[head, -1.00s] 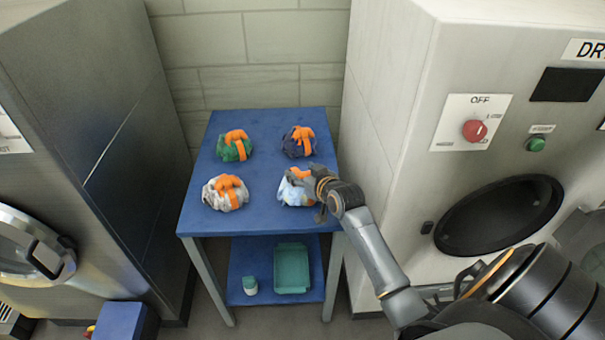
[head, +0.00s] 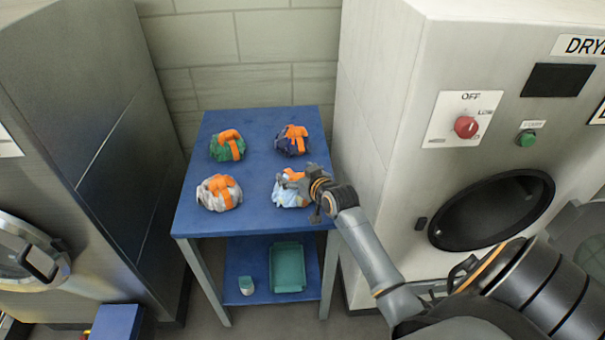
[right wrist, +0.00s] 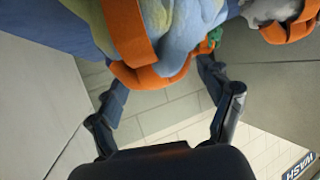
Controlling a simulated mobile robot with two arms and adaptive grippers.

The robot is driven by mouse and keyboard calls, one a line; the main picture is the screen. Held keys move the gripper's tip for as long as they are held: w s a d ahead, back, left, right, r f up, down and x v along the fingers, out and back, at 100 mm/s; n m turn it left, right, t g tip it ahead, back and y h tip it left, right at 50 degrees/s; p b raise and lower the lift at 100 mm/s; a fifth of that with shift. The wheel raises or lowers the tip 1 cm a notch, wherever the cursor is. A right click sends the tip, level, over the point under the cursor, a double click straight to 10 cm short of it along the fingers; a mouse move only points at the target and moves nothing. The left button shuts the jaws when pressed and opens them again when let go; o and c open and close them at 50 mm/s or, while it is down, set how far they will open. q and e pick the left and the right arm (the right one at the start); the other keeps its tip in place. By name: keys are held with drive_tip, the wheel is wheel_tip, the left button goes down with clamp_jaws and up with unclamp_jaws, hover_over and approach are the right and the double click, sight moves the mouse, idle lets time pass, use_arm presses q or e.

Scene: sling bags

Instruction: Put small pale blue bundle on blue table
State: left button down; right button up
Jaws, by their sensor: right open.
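The small pale blue bundle (head: 287,198) with an orange strap sits on the blue table (head: 254,217) at its front right corner. My right gripper (head: 294,184) is at the bundle's top right side and hides part of it. In the right wrist view the bundle (right wrist: 188,40) fills the top of the picture, with its orange strap (right wrist: 127,32). The open fingers of my right gripper (right wrist: 158,78) point toward it, one on either side of the strap's end. Nothing is gripped. My left gripper is not in view.
A green bundle (head: 222,150), a dark blue one (head: 285,146) and a whitish one (head: 212,200) share the tabletop. A dryer (head: 385,130) stands close to the table's right.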

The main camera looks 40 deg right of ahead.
drive_tip(key=v, duration=1.2)
